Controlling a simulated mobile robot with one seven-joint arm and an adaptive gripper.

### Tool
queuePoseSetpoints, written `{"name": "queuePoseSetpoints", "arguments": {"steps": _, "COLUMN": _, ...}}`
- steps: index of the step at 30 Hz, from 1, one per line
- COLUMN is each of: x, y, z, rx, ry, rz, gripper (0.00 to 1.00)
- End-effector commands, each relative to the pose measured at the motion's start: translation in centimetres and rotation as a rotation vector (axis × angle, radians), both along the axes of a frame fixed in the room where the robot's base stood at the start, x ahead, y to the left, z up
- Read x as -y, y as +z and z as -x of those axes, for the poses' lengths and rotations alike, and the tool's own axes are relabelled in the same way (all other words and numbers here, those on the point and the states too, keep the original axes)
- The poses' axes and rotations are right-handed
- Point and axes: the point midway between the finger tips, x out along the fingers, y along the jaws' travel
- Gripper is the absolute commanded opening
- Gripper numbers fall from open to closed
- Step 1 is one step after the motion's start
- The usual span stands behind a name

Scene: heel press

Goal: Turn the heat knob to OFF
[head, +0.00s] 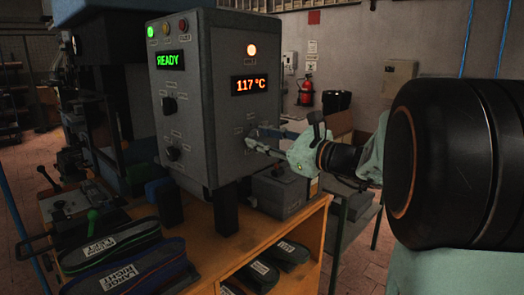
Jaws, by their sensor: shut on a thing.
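The grey control box (205,100) stands on a wooden bench. Its right face carries a lit orange lamp (252,50) and an orange display (250,85) reading 117 °C. My gripper (253,141) reaches in from the right, with its fingertips at this face below the display. It is shut on the heat knob there; the fingers and the small scale hide most of the knob, and I cannot read its pointer or the OFF mark.
The box's left face has two black knobs (169,105) (172,153) and a green READY display (170,60). A smaller grey box (283,190) stands beneath my gripper. Dark labelled shoe-shaped pieces (110,243) lie at the bench front. A press stands at left.

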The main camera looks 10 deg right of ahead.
Motion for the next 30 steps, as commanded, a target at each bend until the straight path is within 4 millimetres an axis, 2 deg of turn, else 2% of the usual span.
{"name": "queuePoseSetpoints", "arguments": {"steps": 1, "x": 0.06, "y": -0.79, "z": 0.04, "rx": 0.03, "ry": 0.0, "rz": 0.035, "gripper": 0.03}}
{"name": "queuePoseSetpoints", "arguments": {"steps": 18, "x": -0.01, "y": -0.61, "z": 0.06, "rx": 0.321, "ry": -0.001, "rz": 0.438, "gripper": 0.03}}
{"name": "queuePoseSetpoints", "arguments": {"steps": 30, "x": -0.03, "y": -0.26, "z": 0.04, "rx": 0.42, "ry": 0.0, "rz": 0.579, "gripper": 0.03}}
